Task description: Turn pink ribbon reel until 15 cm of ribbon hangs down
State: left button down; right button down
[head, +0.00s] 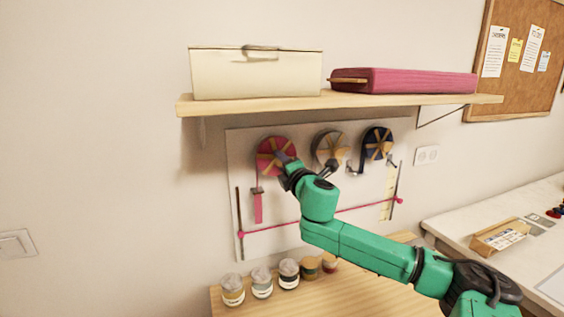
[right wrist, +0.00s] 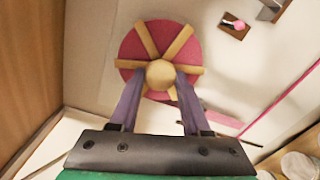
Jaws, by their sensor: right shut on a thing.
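The pink ribbon reel (head: 268,149) is the left one of three reels on a pale wall panel (head: 290,210). In the right wrist view the reel (right wrist: 132,52) shows pink with wooden spokes and a round wooden knob (right wrist: 160,74) at its centre. My right gripper (head: 286,161) is at the reel, its two fingers closed on the knob. Pink ribbon (head: 258,208) hangs below the reel's left side, its lower end above a slanted pink line (head: 318,217) across the panel. My left gripper is not in view.
A grey reel (head: 328,146) and a dark blue reel (head: 377,141) are to the right. A shelf (head: 360,102) above holds a cream box (head: 255,78) and a pink case (head: 410,81). Several jars (head: 262,284) stand on a wooden top below. A ruler strip (head: 388,188) is at the panel's right.

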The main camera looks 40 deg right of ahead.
jog(key=shift+f+n+p, duration=0.15)
jog(key=shift+n+p, duration=0.15)
jog(key=shift+n, duration=1.5)
jog(key=shift+f+n+p, duration=0.1)
jog(key=shift+n+p, duration=0.15)
jog(key=shift+n, duration=1.55)
jog(key=shift+c, duration=2)
grip_release()
jog(key=shift+r, duration=0.1)
